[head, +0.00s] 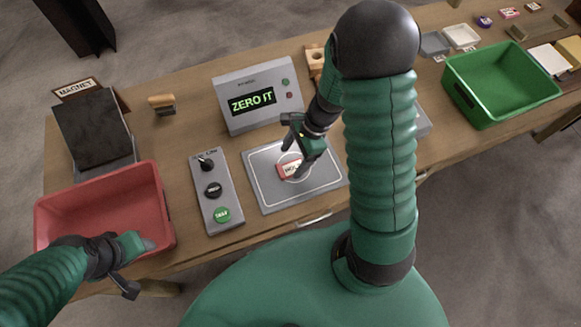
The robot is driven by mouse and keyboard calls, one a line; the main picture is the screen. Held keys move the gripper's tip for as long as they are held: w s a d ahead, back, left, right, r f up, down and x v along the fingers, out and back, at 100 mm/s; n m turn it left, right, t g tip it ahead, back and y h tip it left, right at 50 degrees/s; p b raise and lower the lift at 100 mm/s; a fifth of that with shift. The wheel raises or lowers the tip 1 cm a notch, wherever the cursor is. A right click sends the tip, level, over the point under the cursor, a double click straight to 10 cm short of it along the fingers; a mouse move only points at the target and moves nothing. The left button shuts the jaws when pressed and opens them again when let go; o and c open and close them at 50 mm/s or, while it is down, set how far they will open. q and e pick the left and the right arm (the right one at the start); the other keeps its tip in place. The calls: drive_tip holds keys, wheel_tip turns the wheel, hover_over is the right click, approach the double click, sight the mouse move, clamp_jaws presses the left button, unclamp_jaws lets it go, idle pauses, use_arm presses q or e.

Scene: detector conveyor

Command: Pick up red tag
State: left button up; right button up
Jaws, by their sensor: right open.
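The red tag (287,170) with a white label lies on the grey square plate (262,191) in front of the display box. My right gripper (294,155) is open right above the tag, its fingers close to it and partly covering it. I cannot tell whether the fingers touch the tag. My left gripper (138,268) is at the lower left, in front of and over the near edge of the red bin; its finger opening is unclear.
The red bin (70,218) stands at left, with a dark slab marked MAGNET (95,128) behind it. A button panel (216,190) is left of the plate. The display box (255,95) reads ZERO IT. A green bin (490,90) stands at right.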

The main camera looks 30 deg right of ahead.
sight(283, 171)
drive_tip(key=a+f, duration=0.1)
drive_tip(key=a, duration=0.1)
drive_tip(key=a+f, duration=0.2)
drive_tip(key=shift+w+f, duration=0.2)
drive_tip(key=shift+w, duration=0.2)
drive_tip(key=shift+w+d+f, duration=0.2)
drive_tip(key=shift+d+f, duration=0.5)
drive_tip(key=shift+d, duration=0.5)
drive_tip(key=shift+c, duration=0.5)
drive_tip(key=shift+s, duration=0.1)
drive_tip(key=shift+c, duration=1.2)
drive_tip(key=shift+a+r, duration=0.1)
drive_tip(key=shift+a, duration=0.45)
drive_tip(key=c, duration=0.7)
drive_tip(key=shift+a, duration=0.15)
drive_tip(key=c, duration=0.4)
use_arm(q)
drive_tip(key=shift+a+f, duration=0.2)
drive_tip(key=shift+a, duration=0.7)
